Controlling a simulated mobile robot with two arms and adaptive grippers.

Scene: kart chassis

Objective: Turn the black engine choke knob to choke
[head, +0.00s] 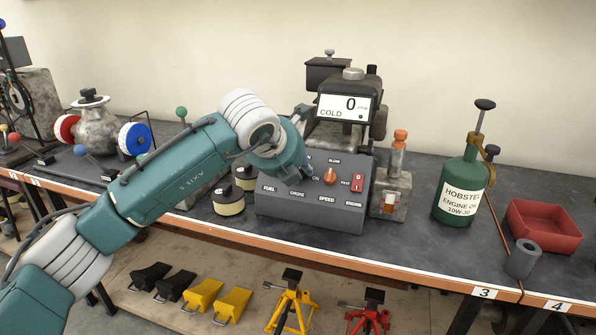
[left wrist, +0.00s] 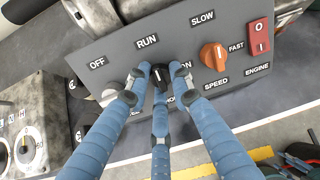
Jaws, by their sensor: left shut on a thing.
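The black choke knob (left wrist: 160,77) sits on the grey control panel (left wrist: 110,50), between the RUN and ON labels in the left wrist view. A pale mark on it points roughly up in that view, toward RUN. My left gripper (left wrist: 158,82) is shut on this knob, with its blue fingers around it. The CHOKE label is partly hidden by the fingers. In the head view my left gripper (head: 298,176) is at the panel (head: 315,212) and hides the knob. My right gripper is not in view.
The orange speed knob (left wrist: 213,56) and red engine switch (left wrist: 260,38) are right of the choke knob. A grey knob (left wrist: 113,93) is close on its left. A green oil can (head: 462,187) stands farther right.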

